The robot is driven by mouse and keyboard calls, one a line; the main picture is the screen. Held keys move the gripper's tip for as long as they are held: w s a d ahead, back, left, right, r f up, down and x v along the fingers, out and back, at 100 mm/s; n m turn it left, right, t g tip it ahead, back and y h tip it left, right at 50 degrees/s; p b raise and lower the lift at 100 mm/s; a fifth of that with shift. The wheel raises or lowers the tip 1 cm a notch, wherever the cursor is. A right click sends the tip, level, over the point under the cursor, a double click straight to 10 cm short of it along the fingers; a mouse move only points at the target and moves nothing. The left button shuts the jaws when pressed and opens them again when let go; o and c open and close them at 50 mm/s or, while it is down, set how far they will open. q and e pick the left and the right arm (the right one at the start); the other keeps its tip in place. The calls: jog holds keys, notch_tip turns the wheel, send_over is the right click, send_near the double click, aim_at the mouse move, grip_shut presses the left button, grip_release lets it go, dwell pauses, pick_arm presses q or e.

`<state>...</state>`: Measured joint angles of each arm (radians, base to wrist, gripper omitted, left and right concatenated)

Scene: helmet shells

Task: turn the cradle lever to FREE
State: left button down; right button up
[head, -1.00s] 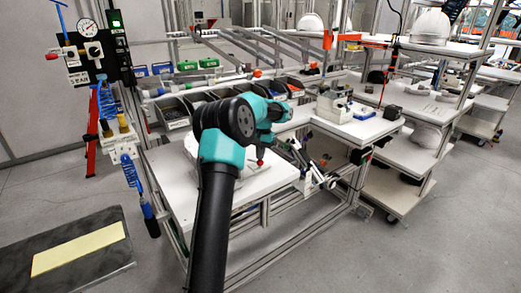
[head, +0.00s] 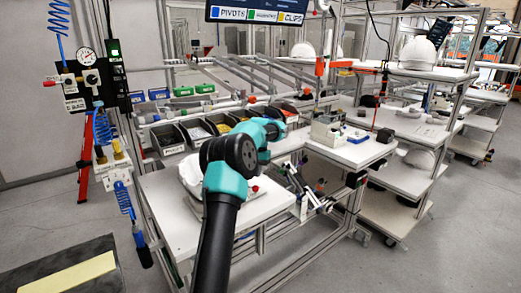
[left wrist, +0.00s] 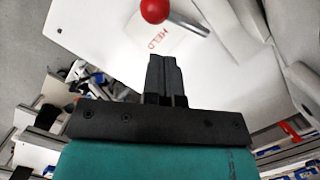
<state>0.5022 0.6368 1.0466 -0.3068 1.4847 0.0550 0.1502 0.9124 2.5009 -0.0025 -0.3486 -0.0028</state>
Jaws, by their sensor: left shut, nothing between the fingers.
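The cradle lever shows in the left wrist view as a metal rod (left wrist: 190,23) with a red ball knob (left wrist: 155,10). A red HELD label (left wrist: 158,39) is printed on the white surface beside the rod. My left gripper (left wrist: 163,60) is shut and empty, with its fingertips just short of the label and apart from the knob. In the head view the red knob (head: 254,189) shows just right of my left arm, which hides most of the cradle and its white shell (head: 190,174). My left fingers are hidden there. My right gripper is in neither view.
The white worktop (head: 172,222) is bare at its front left. Open parts bins (head: 167,139) line its back edge. A grey device (head: 327,128) stands to the right. A gauge panel (head: 85,75) with a hanging blue hose is at the left.

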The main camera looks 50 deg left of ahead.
pick_arm(q)
notch_tip(320, 180, up, 10)
jog(key=w+a, duration=0.1)
jog(key=shift+w+a, duration=0.15)
jog(key=shift+w, duration=0.1)
dwell(0.4)
jog(key=w+d+m, duration=0.1)
jog(key=d+m, duration=0.1)
jog(key=w+d+m, duration=0.2)
jog(key=shift+f+m+y, duration=0.1)
jog(key=shift+m+y, duration=0.3)
jog(key=shift+f, duration=0.15)
jog(key=s+f, duration=0.1)
jog(key=f, duration=0.2)
jog(key=s+f, duration=0.1)
jog(key=f, duration=0.2)
jog(key=s+f, duration=0.1)
jog(key=f, duration=0.3)
jog(key=shift+d, duration=0.1)
jog(key=shift+s+d+f, duration=0.1)
jog(key=shift+s+f, duration=0.25)
jog(key=shift+s, duration=0.25)
jog(key=shift+s+d+f, duration=0.1)
jog(key=shift+s+f, duration=0.2)
jog(key=shift+s, duration=0.25)
